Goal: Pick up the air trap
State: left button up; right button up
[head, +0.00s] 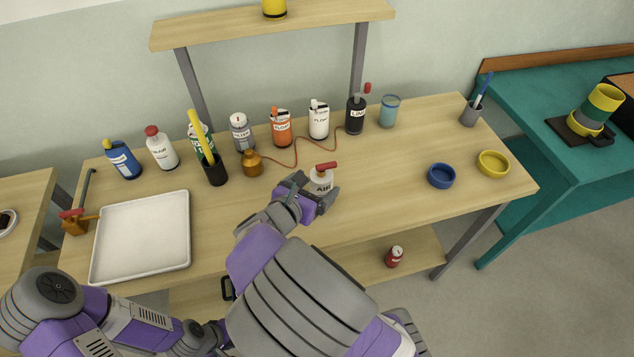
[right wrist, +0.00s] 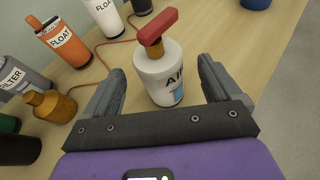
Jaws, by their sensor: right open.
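The air trap (head: 320,183) is a white bottle marked "AIR" with a red handle on top. It stands upright on the wooden table (head: 370,205). In the right wrist view the air trap (right wrist: 160,75) shows between the fingers, with its red handle uppermost. My right gripper (head: 312,190) is open, with one finger on each side of the bottle (right wrist: 158,92). I see gaps between the fingers and the bottle in the right wrist view. My left gripper is not seen in the head view; only part of an arm shows at lower left.
Behind stand the orange float bottle (head: 282,128), white float bottle (head: 319,121), grey filter bottle (head: 241,133) and black bottle (head: 356,116). A brown bottle (head: 252,163) joins a thin hose. A white tray (head: 143,236) lies left. Blue (head: 441,176) and yellow (head: 493,164) bowls sit right.

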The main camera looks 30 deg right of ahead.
aim_at(323, 178)
jog(key=shift+w+d+f, duration=0.2)
jog(key=shift+d+f, duration=0.1)
jog(key=shift+d, duration=0.15)
jog(key=b+x, duration=0.2)
jog(key=x, duration=0.1)
jog(key=shift+w+d+b, duration=0.2)
jog(key=shift+w+b, duration=0.05)
jog(key=shift+b, duration=0.1)
jog(key=shift+w+d+f, duration=0.1)
jog(key=shift+w+d, duration=0.25)
jog(key=shift+d, duration=0.1)
jog(key=c, duration=1.2)
jog(key=shift+o, duration=0.2)
